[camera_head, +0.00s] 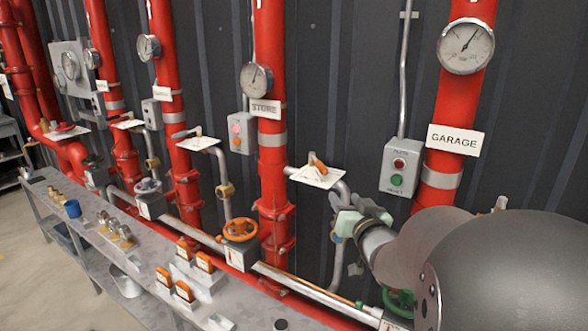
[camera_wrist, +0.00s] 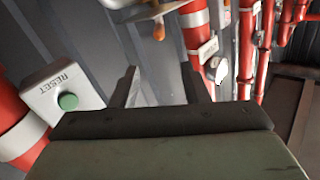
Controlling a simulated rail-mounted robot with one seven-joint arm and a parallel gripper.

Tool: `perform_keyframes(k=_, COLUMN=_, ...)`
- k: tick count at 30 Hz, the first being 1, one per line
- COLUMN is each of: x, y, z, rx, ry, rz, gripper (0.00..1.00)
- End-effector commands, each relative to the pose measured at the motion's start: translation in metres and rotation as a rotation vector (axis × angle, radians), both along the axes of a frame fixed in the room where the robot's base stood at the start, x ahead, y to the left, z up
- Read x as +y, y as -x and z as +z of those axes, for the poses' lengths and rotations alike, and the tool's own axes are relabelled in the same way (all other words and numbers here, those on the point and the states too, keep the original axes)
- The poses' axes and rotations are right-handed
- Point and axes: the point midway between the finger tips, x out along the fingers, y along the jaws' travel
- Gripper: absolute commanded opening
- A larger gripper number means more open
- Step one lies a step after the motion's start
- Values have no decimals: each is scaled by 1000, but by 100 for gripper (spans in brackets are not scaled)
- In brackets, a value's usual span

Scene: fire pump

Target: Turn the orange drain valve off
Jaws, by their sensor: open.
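An orange handwheel (camera_head: 240,229) sits on a valve body low on the wall, near the foot of the STORE pipe. An orange lever handle (camera_head: 317,162) sits over a white plate (camera_head: 316,177) to its upper right. An orange handle also shows at the top of the wrist view (camera_wrist: 158,30), beyond my fingertips. I cannot read which one is marked as the drain. My gripper (camera_wrist: 160,82) is open and empty, its two dark fingers apart. In the head view my gripper (camera_head: 345,213) is right of the handwheel and below the lever, near the wall pipes.
The red GARAGE pipe (camera_head: 458,105) and a box with red and green buttons (camera_head: 401,168) are close to my arm. The red STORE pipe (camera_head: 271,175) is to the left. A grey bench (camera_head: 130,255) with several small parts runs along the front left.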

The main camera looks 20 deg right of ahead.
Motion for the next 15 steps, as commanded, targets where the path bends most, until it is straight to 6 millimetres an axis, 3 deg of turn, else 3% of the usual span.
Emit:
perform_keyframes(k=5, x=-3, y=-27, z=0, rx=3, ry=-2, rz=2, gripper=41)
perform_keyframes(k=15, x=-11, y=-102, z=2, rx=2, ry=-1, rz=0, gripper=41)
